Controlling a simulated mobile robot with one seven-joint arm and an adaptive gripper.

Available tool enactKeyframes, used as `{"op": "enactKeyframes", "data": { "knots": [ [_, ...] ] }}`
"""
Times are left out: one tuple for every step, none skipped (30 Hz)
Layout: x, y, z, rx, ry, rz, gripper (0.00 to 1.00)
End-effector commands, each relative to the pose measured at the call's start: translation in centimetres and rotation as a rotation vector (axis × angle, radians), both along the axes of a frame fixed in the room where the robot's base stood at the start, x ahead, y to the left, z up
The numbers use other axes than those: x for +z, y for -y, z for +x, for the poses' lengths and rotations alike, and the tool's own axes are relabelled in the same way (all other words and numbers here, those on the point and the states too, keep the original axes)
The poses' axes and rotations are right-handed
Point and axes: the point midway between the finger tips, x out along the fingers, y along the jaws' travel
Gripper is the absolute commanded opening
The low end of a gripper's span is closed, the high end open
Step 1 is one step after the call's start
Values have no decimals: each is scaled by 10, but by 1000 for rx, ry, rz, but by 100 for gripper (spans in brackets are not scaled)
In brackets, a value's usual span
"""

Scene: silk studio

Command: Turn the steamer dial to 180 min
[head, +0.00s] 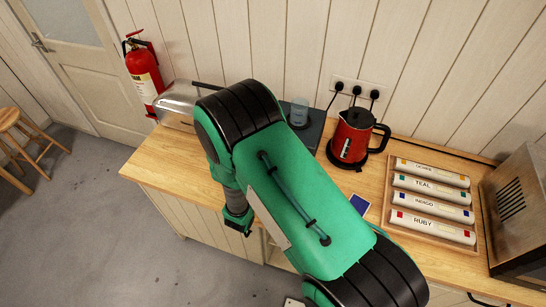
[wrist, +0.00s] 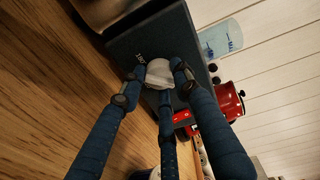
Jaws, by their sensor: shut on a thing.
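The pale, rounded dial (wrist: 159,73) sits on the front face of a dark grey box (wrist: 168,33) in the wrist view. My gripper (wrist: 157,82) is shut on the dial, with its blue fingers on both sides and one below. In the head view, part of the dark box (head: 318,125) shows behind my green arm. The arm hides the dial and my gripper there.
A metal steamer chest (head: 178,104) stands left of my arm. A clear beaker (head: 299,112) is on the dark box. A red kettle (head: 353,138) stands close to its right. A tray (head: 389,220) of labelled rolls lies further right. Bare wood (head: 165,165) is at the counter's left.

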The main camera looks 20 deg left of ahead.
Motion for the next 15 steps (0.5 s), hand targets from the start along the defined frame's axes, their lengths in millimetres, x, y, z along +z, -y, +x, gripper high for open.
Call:
{"op": "enactKeyframes", "data": {
  "knots": [
    [1, 1, 0, -3, 2, 43, 5],
    [1, 1, 0, -3, 2, 71, 5],
    [1, 1, 1, -2, 2, 109, 5],
    [1, 1, 1, -2, 2, 138, 5],
    [1, 2, 1, -2, 1, 166, 5],
    [0, 2, 0, -2, 1, 204, 5],
    [0, 2, 0, -3, 1, 233, 5],
    [0, 2, 0, -3, 1, 261, 5],
    [0, 2, 0, -4, 1, 299, 5],
    [0, 3, 0, -4, 1, 327, 5],
    [0, 3, 0, -4, 1, 355, 5],
    [0, 2, 1, -3, 2, 394, 5],
    [0, 3, 1, -3, 2, 422, 5],
    [0, 3, 1, -3, 2, 450, 5],
    [-1, 3, 0, -3, 2, 488, 5]
  ]
}}
